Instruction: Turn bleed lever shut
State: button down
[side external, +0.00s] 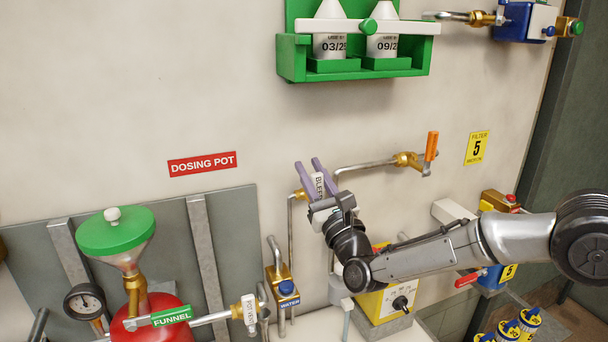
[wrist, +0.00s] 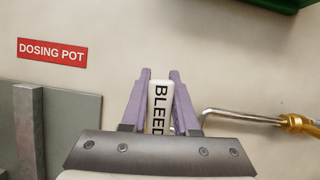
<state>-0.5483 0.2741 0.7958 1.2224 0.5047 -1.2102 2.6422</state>
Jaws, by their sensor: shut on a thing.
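The bleed lever (side external: 319,186) is a white handle marked BLEED, mounted low on the wall at the centre of the side view. It also shows in the wrist view (wrist: 160,104), upright in that picture, between two purple fingers. My gripper (side external: 314,176) is at the lever, with one finger on each side of it; in the wrist view, my gripper (wrist: 160,92) is shut on the handle. The lever's valve body is mostly hidden behind the fingers and the wrist; a bit of brass (side external: 299,194) shows to the left.
A pipe with an orange-handled valve (side external: 431,147) runs close on the right. A green rack (side external: 352,66) holding white cones is above. The red dosing pot (side external: 150,318) with a green funnel lid (side external: 115,232) is at lower left. A yellow box (side external: 386,300) sits below my arm.

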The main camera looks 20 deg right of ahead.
jog(key=shift+d+m+h, duration=0.35)
jog(key=shift+m+h, duration=0.05)
jog(key=shift+m, duration=0.4)
jog(key=shift+d, duration=0.1)
jog(key=c, duration=0.7)
grip_release()
jog(key=shift+o, duration=0.2)
jog(key=v, duration=1.4)
jog(key=shift+w, duration=0.15)
